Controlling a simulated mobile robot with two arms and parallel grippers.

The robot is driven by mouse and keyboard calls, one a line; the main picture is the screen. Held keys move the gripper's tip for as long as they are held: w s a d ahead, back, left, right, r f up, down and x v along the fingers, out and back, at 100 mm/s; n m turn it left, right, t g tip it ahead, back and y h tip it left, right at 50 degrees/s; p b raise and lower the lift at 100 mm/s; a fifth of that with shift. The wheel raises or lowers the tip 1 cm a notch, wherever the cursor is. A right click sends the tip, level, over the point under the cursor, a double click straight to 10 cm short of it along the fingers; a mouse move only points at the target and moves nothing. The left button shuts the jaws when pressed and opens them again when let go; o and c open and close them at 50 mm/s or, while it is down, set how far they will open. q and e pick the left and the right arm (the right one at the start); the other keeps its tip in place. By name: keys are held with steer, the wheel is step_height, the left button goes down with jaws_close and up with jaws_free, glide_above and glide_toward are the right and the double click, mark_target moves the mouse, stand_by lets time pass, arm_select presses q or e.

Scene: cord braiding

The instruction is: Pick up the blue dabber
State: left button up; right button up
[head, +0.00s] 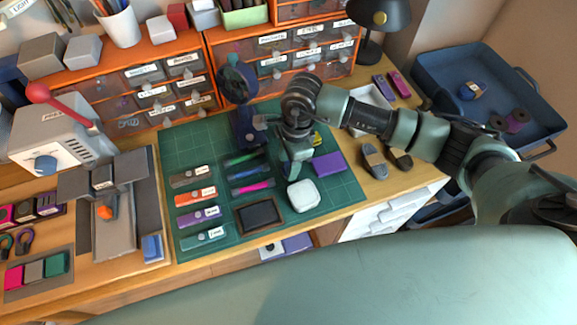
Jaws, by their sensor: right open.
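A slim dark blue stick (249,172), which looks like the blue dabber, lies between a green stick (241,159) and a pink one (252,187) in a tray on the green cutting mat (340,190). It is too small to make out details. My right gripper (291,172) reaches in from the right and points down over the mat, to the right of these sticks. It is open, and I see nothing held in it. My left gripper is not in view.
A white rounded block (303,195) and a purple block (328,163) sit close to my right gripper. A dark ink pad (258,214) lies in front. Labelled bars line the mat's left. A dark blue upright device (238,82) and orange drawers (150,90) stand behind.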

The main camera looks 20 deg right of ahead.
jaws_close()
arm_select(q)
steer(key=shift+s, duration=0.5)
